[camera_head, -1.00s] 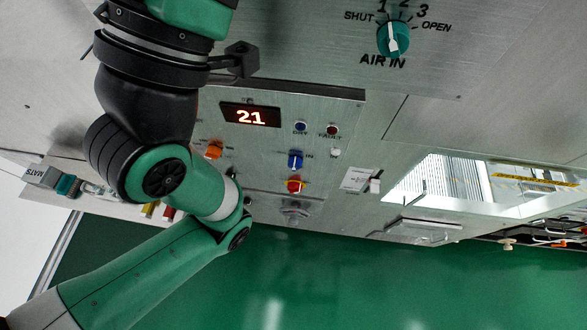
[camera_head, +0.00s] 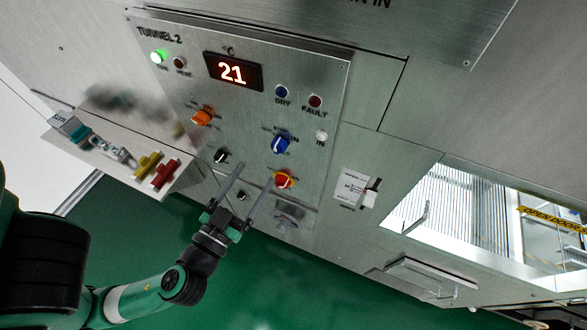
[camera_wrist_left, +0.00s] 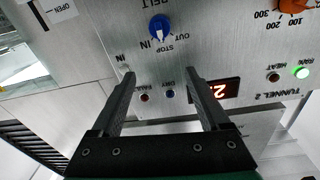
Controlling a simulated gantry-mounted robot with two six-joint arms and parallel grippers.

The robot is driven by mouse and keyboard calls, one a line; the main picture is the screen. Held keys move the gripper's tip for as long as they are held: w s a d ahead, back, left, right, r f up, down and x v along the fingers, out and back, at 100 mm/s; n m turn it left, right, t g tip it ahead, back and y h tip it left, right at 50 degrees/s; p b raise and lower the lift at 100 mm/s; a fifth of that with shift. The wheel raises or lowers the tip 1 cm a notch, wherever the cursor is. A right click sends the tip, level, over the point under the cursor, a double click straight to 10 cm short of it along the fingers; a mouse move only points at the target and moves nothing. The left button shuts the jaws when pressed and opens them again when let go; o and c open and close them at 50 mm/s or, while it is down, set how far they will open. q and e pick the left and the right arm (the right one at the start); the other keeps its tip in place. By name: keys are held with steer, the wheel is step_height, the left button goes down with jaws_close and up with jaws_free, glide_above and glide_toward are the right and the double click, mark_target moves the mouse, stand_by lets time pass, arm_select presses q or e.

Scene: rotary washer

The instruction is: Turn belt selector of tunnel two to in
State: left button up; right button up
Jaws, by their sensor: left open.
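The belt selector is a blue knob (camera_head: 281,143) with a white pointer on the TUNNEL 2 panel (camera_head: 330,85). In the left wrist view the blue knob (camera_wrist_left: 160,28) shows inverted, with IN, STOP and OUT marked around it. Its white pointer looks turned to STOP. My left gripper (camera_head: 253,178) is open and empty, below and left of the knob in the head view. In the left wrist view my left gripper's fingers (camera_wrist_left: 162,76) stand apart, with the knob beyond and between their tips. My right gripper is in neither view.
An orange knob (camera_head: 201,117), a red-and-yellow knob (camera_head: 284,180) and a small black switch (camera_head: 221,156) are near the selector. The display (camera_head: 233,71) reads 21. A green lamp (camera_head: 158,56) is lit. Yellow (camera_head: 148,165) and red (camera_head: 165,172) handles stand at left.

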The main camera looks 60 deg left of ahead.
mark_target(275, 151)
arm_select(q)
step_height(275, 151, down, 4)
steer(key=s+m, duration=0.1)
steer(key=s, duration=0.1)
steer(key=shift+h, duration=0.3)
steer(key=p+x, duration=0.1)
steer(key=x, duration=0.2)
steer(key=p+x, duration=0.1)
steer(key=x, duration=0.3)
steer(key=r+p+x, duration=0.1)
steer(key=x, duration=0.3)
steer(key=shift+w+a, duration=0.1)
steer(key=shift+w+a+f, duration=0.2)
steer(key=shift+w+f, duration=0.05)
steer(key=shift+w, duration=0.1)
jaws_close()
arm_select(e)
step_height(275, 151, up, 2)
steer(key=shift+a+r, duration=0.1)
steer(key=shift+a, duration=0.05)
